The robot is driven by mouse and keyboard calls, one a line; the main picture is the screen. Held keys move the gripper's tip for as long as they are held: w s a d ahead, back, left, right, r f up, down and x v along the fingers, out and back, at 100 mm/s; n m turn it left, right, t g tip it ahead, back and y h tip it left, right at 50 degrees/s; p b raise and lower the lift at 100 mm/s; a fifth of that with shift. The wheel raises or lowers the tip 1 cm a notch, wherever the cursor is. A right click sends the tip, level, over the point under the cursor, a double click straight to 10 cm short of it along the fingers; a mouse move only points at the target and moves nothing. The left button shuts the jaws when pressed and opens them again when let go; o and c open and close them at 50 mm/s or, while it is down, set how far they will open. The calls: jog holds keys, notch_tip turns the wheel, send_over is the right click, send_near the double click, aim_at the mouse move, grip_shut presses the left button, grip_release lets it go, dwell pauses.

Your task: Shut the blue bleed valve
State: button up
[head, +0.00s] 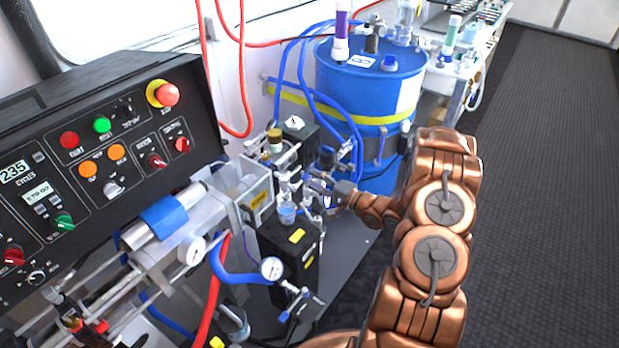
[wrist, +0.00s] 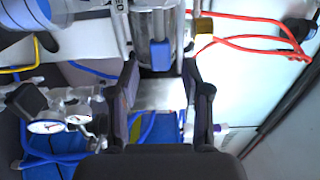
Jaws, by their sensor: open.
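My gripper (head: 322,193) is open, among the metal fittings above the black pump box. In the wrist view my gripper (wrist: 160,78) has its two dark fingers well apart with nothing held between them. A blue block-shaped part (wrist: 160,55) on a silver cylinder shows straight ahead, between the fingertips and seemingly beyond them. I cannot tell for sure whether this is the bleed valve's handle. In the head view a small valve with blue handles (head: 300,301) sits low at the front, apart from my gripper. The fittings right at my fingertips are small and partly hidden.
A black control panel (head: 100,165) stands at left. A blue drum (head: 365,95) stands behind my gripper. Pressure gauges (head: 271,268), a blue hose (head: 235,278) and red hoses (head: 213,290) crowd the front. A brass cap (wrist: 203,27) is close to the right finger. Open floor (head: 540,200) lies right.

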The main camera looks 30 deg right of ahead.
jog(key=v, duration=0.8)
jog(key=shift+s+d, duration=0.1)
dwell(0.5)
jog(key=w+d+r+n+g+h, duration=0.2)
jog(key=w+d+n+g+h, duration=0.3)
jog(key=d+h, duration=0.15)
jog(key=s+a+r+n+g+h, duration=0.2)
jog(key=s+r+g+h, duration=0.3)
jog(key=r, duration=0.5)
jog(key=s+a+r+n+g+y, duration=0.2)
jog(key=s+a+r+n+g, duration=0.1)
jog(key=s+a, duration=1)
jog(key=s+a+r+n+g+y, duration=0.1)
jog(key=s+a+r+n+g, duration=0.2)
jog(key=s+a, duration=1)
jog(key=s+r+g, duration=0.2)
jog(key=s+r, duration=0.1)
jog(key=s, duration=0.5)
jog(key=shift+a+y, duration=0.3)
jog(key=shift+y, duration=0.05)
